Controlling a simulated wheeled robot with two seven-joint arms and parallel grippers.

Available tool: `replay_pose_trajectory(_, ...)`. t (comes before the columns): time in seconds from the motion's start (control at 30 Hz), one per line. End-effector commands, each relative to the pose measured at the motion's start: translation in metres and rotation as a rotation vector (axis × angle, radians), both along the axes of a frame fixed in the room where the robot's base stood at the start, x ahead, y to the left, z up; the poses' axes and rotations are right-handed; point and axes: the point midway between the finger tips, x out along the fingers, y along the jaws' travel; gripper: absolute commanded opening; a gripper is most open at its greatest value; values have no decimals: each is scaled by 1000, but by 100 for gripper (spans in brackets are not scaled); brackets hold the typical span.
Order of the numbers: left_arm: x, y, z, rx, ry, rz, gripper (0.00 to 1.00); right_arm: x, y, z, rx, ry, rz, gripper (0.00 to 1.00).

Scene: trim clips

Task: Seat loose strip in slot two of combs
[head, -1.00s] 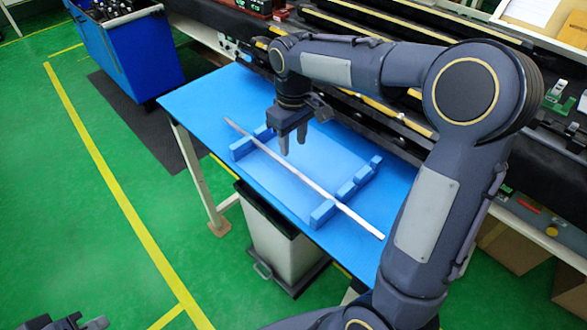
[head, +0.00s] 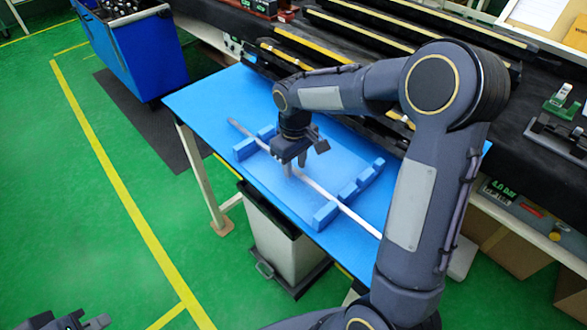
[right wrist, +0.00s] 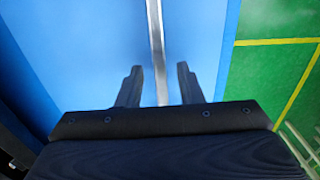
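The loose strip (head: 322,191) is a long thin pale bar lying diagonally across the blue fixture. It crosses the far-left comb (head: 245,150) and the near-right comb (head: 325,214), passing through the gap beside each comb's front block. I cannot tell how deep it sits. My right gripper (head: 297,167) is low over the strip between the combs, fingers open. In the right wrist view the strip (right wrist: 155,40) runs between the two spread fingers (right wrist: 159,82), apart from both. My left gripper (head: 84,323) is only partly visible at the bottom left, away from the table.
The fixture rests on a blue table (head: 205,97). A grey bin (head: 272,245) stands below its front edge. A dark bench with rails (head: 350,55) runs behind, and a blue cabinet (head: 145,55) stands at the upper left. The table's left end is clear.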

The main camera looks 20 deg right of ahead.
Motion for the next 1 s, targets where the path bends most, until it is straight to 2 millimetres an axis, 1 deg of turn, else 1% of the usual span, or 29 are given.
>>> replay_pose_trajectory(0.03,0,0,0,0,0,0,0,0,0,0,0,0,0,26)
replay_pose_trajectory(0.23,0,0,0,0,0,0,0,0,0,0,0,0,0,0)
replay_pose_trajectory(0.67,0,0,2,0,0,0,0,0,0,3,0,-1,0,0)
replay_pose_trajectory(0.77,0,0,6,0,0,0,0,0,0,7,0,-1,0,0)
replay_pose_trajectory(1.0,0,0,19,0,0,0,0,0,1,24,1,-2,0,0)
